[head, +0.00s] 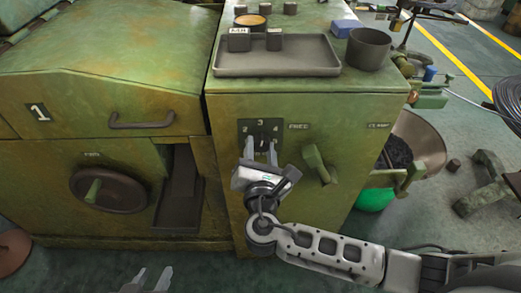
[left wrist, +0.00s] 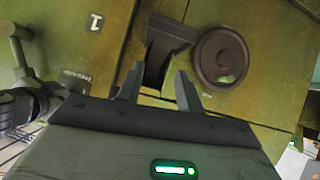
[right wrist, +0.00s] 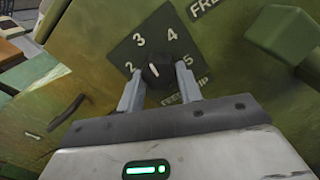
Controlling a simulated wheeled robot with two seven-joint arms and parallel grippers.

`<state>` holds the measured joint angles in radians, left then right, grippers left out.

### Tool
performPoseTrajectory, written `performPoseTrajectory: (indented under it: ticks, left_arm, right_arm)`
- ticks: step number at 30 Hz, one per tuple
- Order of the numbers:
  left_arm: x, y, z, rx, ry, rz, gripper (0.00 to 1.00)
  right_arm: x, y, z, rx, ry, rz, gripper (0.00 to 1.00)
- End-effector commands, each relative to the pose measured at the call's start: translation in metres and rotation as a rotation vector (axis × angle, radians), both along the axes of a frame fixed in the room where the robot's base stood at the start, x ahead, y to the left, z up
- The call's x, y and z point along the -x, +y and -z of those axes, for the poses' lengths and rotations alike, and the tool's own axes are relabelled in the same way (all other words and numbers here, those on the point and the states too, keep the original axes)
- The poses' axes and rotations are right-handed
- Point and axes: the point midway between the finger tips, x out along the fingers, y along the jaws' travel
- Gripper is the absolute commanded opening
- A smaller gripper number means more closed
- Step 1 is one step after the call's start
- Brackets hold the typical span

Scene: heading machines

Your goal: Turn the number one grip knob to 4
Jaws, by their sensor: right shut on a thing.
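The grip knob (right wrist: 160,72) is a small black knob on a dark diamond-shaped dial plate (right wrist: 140,56) with the numbers 2, 3, 4 and 5. Its white mark appears to point toward the 3. My right gripper (right wrist: 158,92) is shut on the knob, one finger on each side. In the head view, the right gripper (head: 261,152) is at the dial plate (head: 247,128) and covers most of the knob. My left gripper (head: 148,280) is open and empty at the bottom of the head view; its parted fingers also show in the left wrist view (left wrist: 159,88).
The green machine marked 1 (head: 39,112) has a dark handwheel (head: 108,192) and a bar handle (head: 142,122). A green lever (head: 318,163) sits right of the dial. A grey tray (head: 277,57) and dark cup (head: 368,48) stand on the cabinet top.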

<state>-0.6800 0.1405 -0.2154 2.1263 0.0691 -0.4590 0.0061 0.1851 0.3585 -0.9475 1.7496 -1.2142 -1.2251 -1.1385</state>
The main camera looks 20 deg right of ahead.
Motion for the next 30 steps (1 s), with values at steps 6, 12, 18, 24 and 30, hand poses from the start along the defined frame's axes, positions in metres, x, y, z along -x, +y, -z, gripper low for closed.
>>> performPoseTrajectory:
  ticks: [6,12,18,24,30]
  left_arm:
    - [-0.001,-0.002,0.004,0.017,-0.009,-0.001,0.36]
    - [-0.002,-0.003,0.007,0.033,-0.018,-0.003,0.36]
    - [-0.001,-0.005,0.014,0.055,-0.019,-0.007,0.36]
    - [-0.001,-0.005,0.017,0.057,-0.03,-0.01,0.36]
    - [-0.003,-0.005,0.017,0.055,-0.045,-0.008,0.36]
  right_arm:
    - [0.0,0.0,0.003,-0.187,-0.051,0.002,0.12]
    - [0.0,0.001,0.003,-0.37,-0.106,0.002,0.12]
    - [0.0,0.001,0.002,-0.543,-0.156,0.003,0.12]
    - [-0.001,0.001,0.001,-0.685,-0.197,0.002,0.12]
    - [-0.001,0.001,0.0,-0.782,-0.225,0.003,0.12]
